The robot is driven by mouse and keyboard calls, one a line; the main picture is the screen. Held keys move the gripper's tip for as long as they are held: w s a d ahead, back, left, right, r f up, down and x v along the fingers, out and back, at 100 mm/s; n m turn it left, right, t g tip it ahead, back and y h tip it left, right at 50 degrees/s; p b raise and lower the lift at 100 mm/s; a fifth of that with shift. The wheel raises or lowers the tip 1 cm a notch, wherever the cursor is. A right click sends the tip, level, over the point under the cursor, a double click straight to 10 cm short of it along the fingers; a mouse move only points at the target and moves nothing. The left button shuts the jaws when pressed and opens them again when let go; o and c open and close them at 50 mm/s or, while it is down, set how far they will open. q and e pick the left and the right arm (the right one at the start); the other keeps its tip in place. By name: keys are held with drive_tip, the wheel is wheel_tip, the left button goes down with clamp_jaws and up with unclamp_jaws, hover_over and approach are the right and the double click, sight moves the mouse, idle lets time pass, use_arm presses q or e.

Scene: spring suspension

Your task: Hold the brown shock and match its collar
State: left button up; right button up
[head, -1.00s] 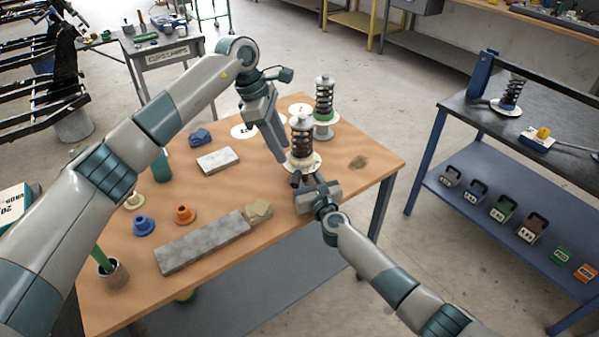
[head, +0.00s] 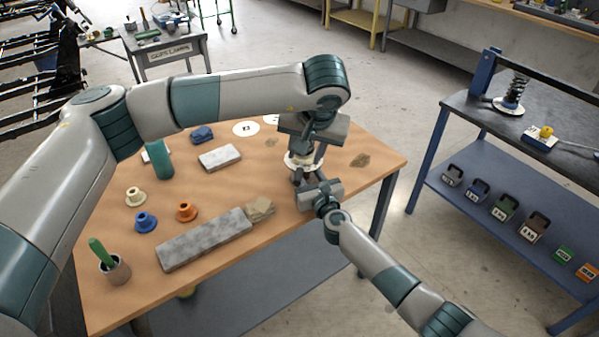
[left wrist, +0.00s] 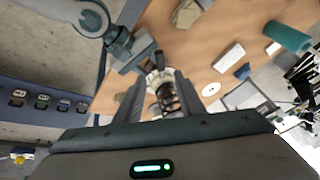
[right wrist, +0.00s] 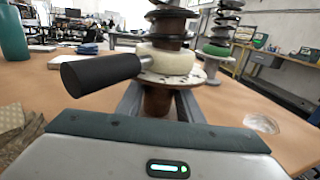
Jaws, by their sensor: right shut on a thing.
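The brown shock (right wrist: 158,100) stands upright near the table's back right, with a dark coil spring and a cream collar (right wrist: 166,62) above a speckled pale disc. A black handle (right wrist: 98,73) projects from the collar's side. My right gripper (head: 309,180) is shut on the brown lower body below the disc; its fingers flank it in the right wrist view (right wrist: 158,108). My left gripper (head: 310,143) is over the shock, pointing down. In the left wrist view its fingers are apart on either side of the spring (left wrist: 168,97). The shock's top is hidden in the head view.
Cream (head: 135,196), blue (head: 145,222) and orange (head: 186,211) collars lie at the table's left, near a long grey block (head: 205,240). A green-seated shock (right wrist: 220,40) stands behind the brown one. A side bench (head: 470,120) is at right.

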sight(299, 175)
use_arm(q)
drive_tip(key=shift+f, duration=0.15)
idle(0.3)
drive_tip(key=x, duration=1.1)
drive_tip(key=shift+w+f, duration=0.15)
drive_tip(key=shift+f, duration=0.15)
drive_tip(key=shift+c, duration=0.6)
clamp_jaws()
